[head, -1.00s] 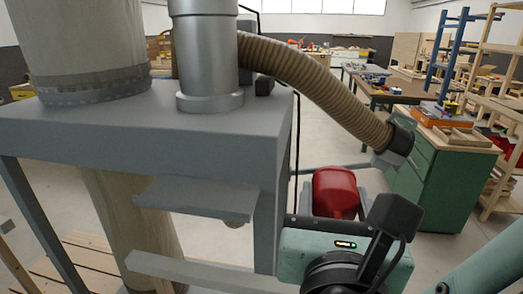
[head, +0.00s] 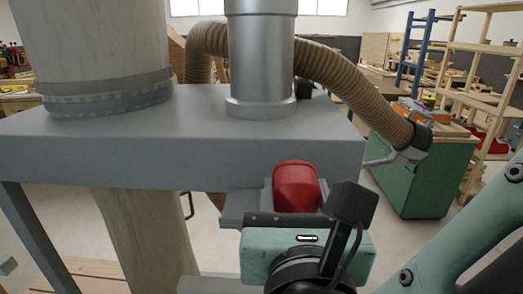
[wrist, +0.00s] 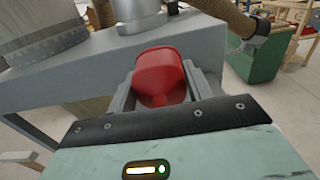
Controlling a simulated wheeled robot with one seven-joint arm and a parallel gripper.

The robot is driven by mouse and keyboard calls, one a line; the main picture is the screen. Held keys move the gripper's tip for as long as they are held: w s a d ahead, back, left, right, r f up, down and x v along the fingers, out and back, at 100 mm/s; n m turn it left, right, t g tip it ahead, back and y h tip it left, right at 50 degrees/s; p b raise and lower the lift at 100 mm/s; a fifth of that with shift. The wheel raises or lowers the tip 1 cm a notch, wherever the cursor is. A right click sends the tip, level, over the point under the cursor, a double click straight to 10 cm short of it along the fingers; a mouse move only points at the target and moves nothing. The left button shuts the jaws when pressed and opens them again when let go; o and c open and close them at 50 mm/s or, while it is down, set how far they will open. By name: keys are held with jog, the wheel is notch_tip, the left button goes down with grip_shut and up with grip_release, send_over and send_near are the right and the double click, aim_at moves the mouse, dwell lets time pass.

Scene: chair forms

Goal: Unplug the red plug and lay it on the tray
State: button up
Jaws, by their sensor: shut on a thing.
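My gripper's teal housing hides the plug's lower part in the head view. I cannot tell whether the plug touches the ledge. A wooden tray (head: 450,130) lies on the green cabinet at the right, partly hidden behind the hose end.
The grey machine's top (head: 200,150) carries a metal cylinder (head: 262,60) and a large pale bag drum (head: 95,45). A ribbed tan hose (head: 350,85) hangs out to the right, ahead of the green cabinet (head: 425,180). Wooden shelving (head: 480,70) stands beyond.

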jog(key=shift+w+a, duration=0.1)
jog(key=shift+a, duration=0.05)
jog(key=shift+w+d+f+b, duration=0.15)
jog(key=shift+w+f, duration=0.15)
jog(key=shift+w, duration=0.9)
jog(key=shift+w+f+b, duration=0.15)
jog(key=shift+w+f, duration=0.15)
jog(key=shift+w, duration=0.85)
jog(key=shift+w+d+f+b, duration=0.15)
jog(key=shift+w+f, duration=0.15)
jog(key=shift+w, duration=0.9)
jog(key=shift+w+a+f+b, duration=0.1)
jog(key=shift+w+f+b, duration=0.6)
jog(key=shift+f+b, duration=0.25)
jog(key=shift+w+f+b, duration=0.65)
jog(key=shift+f+b, duration=0.25)
jog(key=o, duration=1.4)
jog(key=s+b, duration=0.2)
jog(key=s, duration=1)
jog(key=shift+a+b, duration=0.2)
jog(key=shift+b, duration=0.2)
